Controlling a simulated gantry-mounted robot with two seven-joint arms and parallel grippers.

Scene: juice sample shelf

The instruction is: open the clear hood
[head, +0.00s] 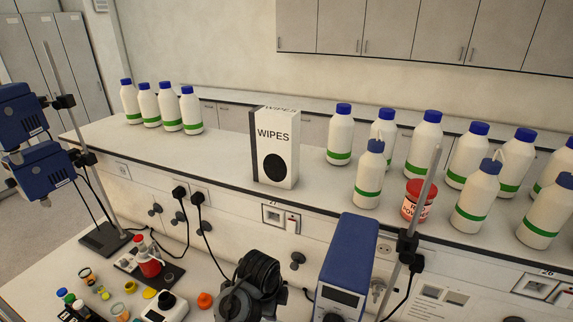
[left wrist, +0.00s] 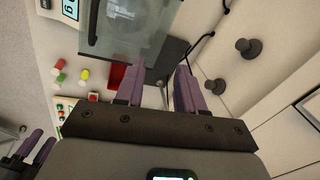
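The clear hood (left wrist: 150,45) shows at the top of the left wrist view as a see-through, greenish panel. A round grey shape is visible through it, and its upper part is cut off by the frame edge. My left gripper (left wrist: 153,70) has its two purple fingers apart with nothing between them. Its left fingertip overlaps the hood's lower edge in the picture; I cannot tell whether it touches. Its right fingertip is just right of the hood. Purple fingers at the lower left look like my right gripper (left wrist: 36,148); their gap is unclear. The head view shows neither gripper, and I cannot make out the hood there.
In the head view, a wipes box (head: 274,148) and several white bottles stand on the back shelf. A blue instrument (head: 347,264), a stand rod (head: 420,200) and a red flask (head: 150,262) are in front. Dark knobs (left wrist: 242,45) stick out from the panel.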

